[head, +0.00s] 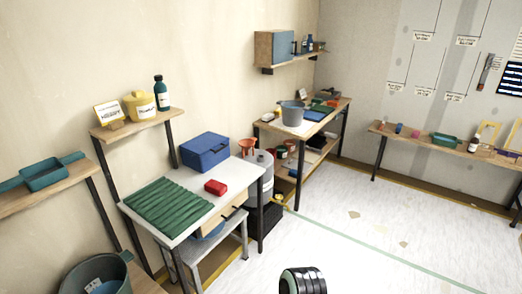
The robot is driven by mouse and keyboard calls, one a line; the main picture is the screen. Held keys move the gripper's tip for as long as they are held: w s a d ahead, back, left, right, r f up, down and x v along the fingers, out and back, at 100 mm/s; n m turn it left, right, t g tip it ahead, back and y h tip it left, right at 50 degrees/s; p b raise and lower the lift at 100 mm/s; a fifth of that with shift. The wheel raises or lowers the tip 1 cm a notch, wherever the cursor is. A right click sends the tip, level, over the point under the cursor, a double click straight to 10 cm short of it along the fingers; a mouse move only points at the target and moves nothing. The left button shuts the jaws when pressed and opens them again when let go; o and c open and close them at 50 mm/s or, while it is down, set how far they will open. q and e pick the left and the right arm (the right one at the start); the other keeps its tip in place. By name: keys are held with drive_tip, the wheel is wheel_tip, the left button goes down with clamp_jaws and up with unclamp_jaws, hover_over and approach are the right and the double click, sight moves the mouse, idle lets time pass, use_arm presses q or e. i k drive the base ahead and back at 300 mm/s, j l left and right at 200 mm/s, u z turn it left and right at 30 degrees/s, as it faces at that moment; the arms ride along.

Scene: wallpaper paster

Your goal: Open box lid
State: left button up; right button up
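A blue box (206,154) stands at the back of the white-topped worktable (195,217), against the wall. Its lid looks closed, and a dark latch or handle shows on its front. Neither of my grippers can be made out in the head view. The table is some distance ahead and to the left.
A green ribbed mat (169,207) covers the table's left part. A grey stool (211,253) stands under the table. A teal bucket (97,276) is at lower left. A second workbench (337,108) stands farther back. The floor (370,225) to the right is largely open.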

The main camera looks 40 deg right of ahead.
sight(200, 145)
drive_tip(key=l+z, duration=0.1)
drive_tip(key=z, duration=0.75)
drive_tip(key=i+l+u, duration=0.15)
drive_tip(key=u, duration=0.2)
drive_tip(key=i+l+u, duration=0.2)
drive_tip(key=u, duration=0.15)
drive_tip(key=i+l+u, duration=0.1)
drive_tip(key=l+u, duration=0.3)
drive_tip(key=i+l+u, duration=0.15)
drive_tip(key=l, duration=0.3)
drive_tip(key=i+l+u, duration=0.15)
drive_tip(key=l, duration=0.85)
drive_tip(key=i+l+u, duration=0.1)
drive_tip(key=l, duration=0.45)
